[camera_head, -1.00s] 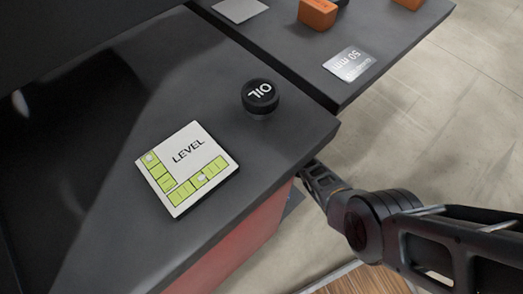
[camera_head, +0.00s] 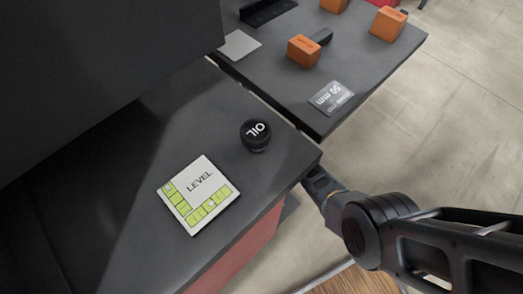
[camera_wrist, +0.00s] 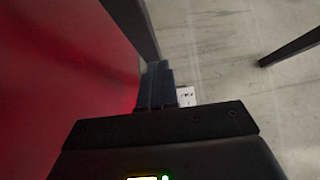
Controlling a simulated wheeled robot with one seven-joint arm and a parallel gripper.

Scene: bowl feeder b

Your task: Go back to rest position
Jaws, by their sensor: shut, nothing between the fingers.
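My gripper (camera_wrist: 157,85) shows in the wrist view with its dark fingers together and nothing held between them. It is beside a red panel (camera_wrist: 70,60) on the left, with concrete floor on the right. In the head view my arm comes in from the right, and its far end is hidden below the edge of the dark table (camera_head: 110,150). The arm looks close to the table's right corner; I cannot tell whether it touches.
A square LEVEL plate (camera_head: 203,180) and a black OIL cap (camera_head: 255,134) are on the table. A second dark table (camera_head: 285,85) at the back holds orange blocks (camera_head: 388,24) and a 50 mm plate (camera_head: 331,97). Open floor (camera_head: 450,130) is to the right.

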